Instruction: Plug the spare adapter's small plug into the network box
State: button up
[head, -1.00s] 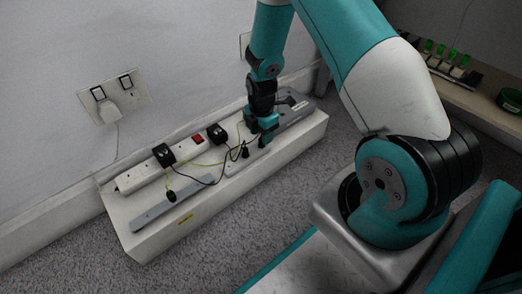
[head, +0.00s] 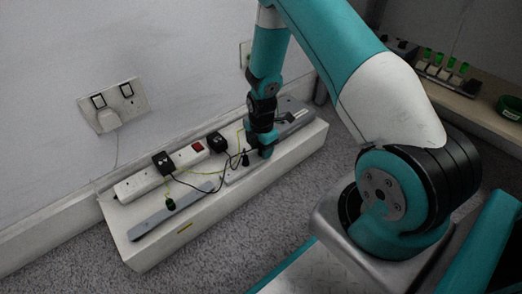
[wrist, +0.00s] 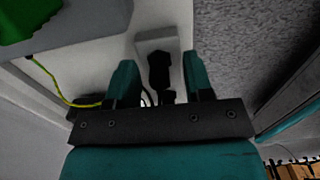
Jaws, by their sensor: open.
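My gripper (head: 264,152) is low over the right part of the white bench. In the wrist view its two teal fingers (wrist: 160,80) stand apart, one on each side of a black plug (wrist: 159,70), with gaps between. That plug is over a pale grey box end (wrist: 157,38); I cannot tell whether it is seated. Another small black plug (head: 245,158) stands just left of my gripper. Two black adapters (head: 163,163) (head: 217,142) sit on the power strip. The network box is not clearly identifiable.
The white power strip (head: 140,184) has a red switch. Loose cables cross the bench (head: 220,207) left of my gripper. A wall socket (head: 112,105) holds a white plug. A shelf with green-topped items (head: 440,68) is at right. Grey carpet lies in front.

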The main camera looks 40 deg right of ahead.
grip_shut()
jog(key=shift+r+p, duration=0.75)
jog(key=shift+p, duration=0.7)
dwell(0.8)
jog(key=shift+r+p, duration=1.75)
jog(key=shift+p, duration=0.1)
